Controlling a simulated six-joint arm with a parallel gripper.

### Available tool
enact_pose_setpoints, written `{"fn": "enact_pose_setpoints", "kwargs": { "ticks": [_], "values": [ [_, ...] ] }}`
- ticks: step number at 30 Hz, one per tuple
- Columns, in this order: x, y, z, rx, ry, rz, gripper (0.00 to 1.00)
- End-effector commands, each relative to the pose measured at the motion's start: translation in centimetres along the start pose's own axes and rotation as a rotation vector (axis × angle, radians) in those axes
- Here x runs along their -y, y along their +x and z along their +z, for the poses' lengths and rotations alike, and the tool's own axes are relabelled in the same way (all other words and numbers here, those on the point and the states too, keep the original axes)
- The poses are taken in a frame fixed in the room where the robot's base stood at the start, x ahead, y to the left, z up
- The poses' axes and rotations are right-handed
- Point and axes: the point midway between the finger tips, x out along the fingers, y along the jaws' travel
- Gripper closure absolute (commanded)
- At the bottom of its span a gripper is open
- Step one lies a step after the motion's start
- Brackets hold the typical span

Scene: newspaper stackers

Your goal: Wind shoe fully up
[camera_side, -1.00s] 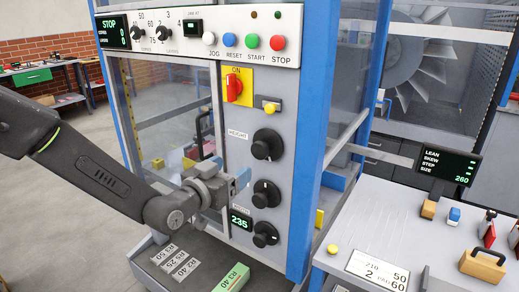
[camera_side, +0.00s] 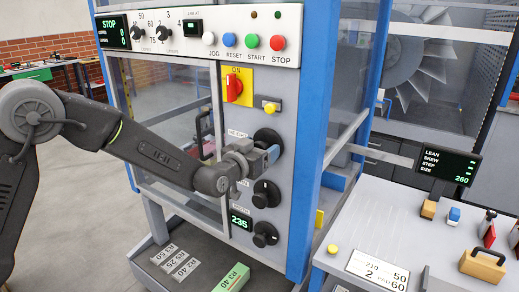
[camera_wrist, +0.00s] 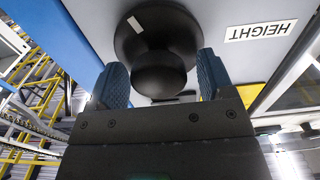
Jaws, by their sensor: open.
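The black HEIGHT knob (camera_side: 268,136) is on the grey front panel, the top one of a column of three black knobs. In the side view my gripper (camera_side: 266,157) is right at this knob and covers its lower part. In the wrist view the knob (camera_wrist: 155,40) has a wide round flange with a white mark and a round grip. The open fingers of my gripper (camera_wrist: 160,66) stand on either side of the grip, with a gap visible on at least the right. I cannot make out the shoe. The HEIGHT label (camera_wrist: 260,31) shows beside the knob.
Below are a middle knob (camera_side: 266,194), a green display reading 235 (camera_side: 241,219) and a lower knob (camera_side: 265,234). A red switch on yellow (camera_side: 233,88) and a yellow button (camera_side: 270,107) sit above. A blue post (camera_side: 315,180) stands right of the panel.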

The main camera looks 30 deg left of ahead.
Motion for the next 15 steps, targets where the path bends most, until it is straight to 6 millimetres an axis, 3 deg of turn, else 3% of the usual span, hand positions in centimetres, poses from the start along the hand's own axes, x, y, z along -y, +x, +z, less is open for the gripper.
{"fn": "enact_pose_setpoints", "kwargs": {
  "ticks": [2,15],
  "values": [
    [0.0,-0.01,0.0,0.0,0.0,0.0,0.26],
    [-0.01,-0.04,-0.02,-0.001,0.0,0.0,0.67]
  ]
}}
